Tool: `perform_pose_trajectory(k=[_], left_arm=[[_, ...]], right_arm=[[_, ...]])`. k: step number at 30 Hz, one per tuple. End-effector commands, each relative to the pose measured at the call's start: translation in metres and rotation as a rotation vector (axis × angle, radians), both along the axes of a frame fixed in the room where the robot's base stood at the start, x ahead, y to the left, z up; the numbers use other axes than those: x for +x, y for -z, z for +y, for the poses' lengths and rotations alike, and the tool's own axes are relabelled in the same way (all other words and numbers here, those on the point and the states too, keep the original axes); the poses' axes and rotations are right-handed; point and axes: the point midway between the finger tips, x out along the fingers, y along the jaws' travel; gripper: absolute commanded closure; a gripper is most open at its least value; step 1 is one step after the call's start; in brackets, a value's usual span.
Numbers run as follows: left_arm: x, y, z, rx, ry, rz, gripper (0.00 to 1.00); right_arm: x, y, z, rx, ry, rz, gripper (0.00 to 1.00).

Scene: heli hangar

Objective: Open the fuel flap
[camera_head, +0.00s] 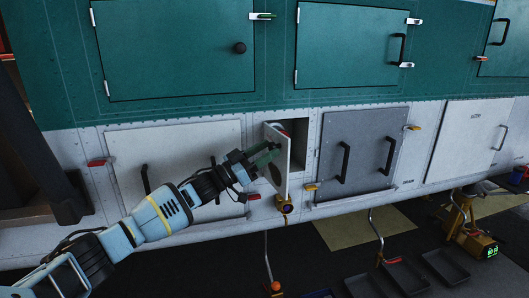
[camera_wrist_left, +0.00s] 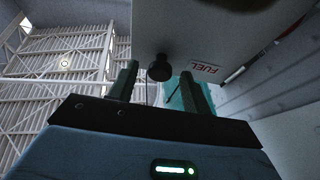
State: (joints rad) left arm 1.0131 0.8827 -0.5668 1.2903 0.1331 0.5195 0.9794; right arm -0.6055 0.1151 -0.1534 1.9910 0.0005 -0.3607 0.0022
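The fuel flap (camera_head: 283,168) is a small pale panel in the white lower hull. It stands swung out from the hull, and a dark recess (camera_head: 299,142) shows beside it. In the left wrist view the flap (camera_wrist_left: 225,35) bears an upside-down "FUEL" label (camera_wrist_left: 205,68) and a round black knob (camera_wrist_left: 160,69). My left gripper (camera_head: 262,157) is at the flap's outer face. Its fingers (camera_wrist_left: 159,76) are apart, one on each side of the knob, with gaps visible. The head view hides the knob behind the fingers. My right gripper is not in view.
A grey double-handled panel (camera_head: 360,150) is right of the recess; a white panel (camera_head: 170,150) is to its left. Green doors (camera_head: 175,50) are above. A yellow-black device (camera_head: 475,240) and dark trays (camera_head: 445,266) are at the lower right.

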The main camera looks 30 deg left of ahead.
Motion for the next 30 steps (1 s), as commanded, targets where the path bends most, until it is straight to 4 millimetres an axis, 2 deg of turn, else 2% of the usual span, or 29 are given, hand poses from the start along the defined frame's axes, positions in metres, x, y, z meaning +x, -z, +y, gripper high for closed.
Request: perform_pose_trajectory(k=[8,21,30], left_arm=[[-0.008,0.007,0.005,0.000,0.000,0.005,0.52],[-0.053,0.029,0.032,0.001,-0.001,0.004,0.52],[-0.062,0.030,0.037,0.000,0.001,0.000,0.52]], right_arm=[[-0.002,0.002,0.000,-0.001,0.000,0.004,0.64],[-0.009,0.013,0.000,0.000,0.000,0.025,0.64],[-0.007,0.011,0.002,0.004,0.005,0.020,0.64]])
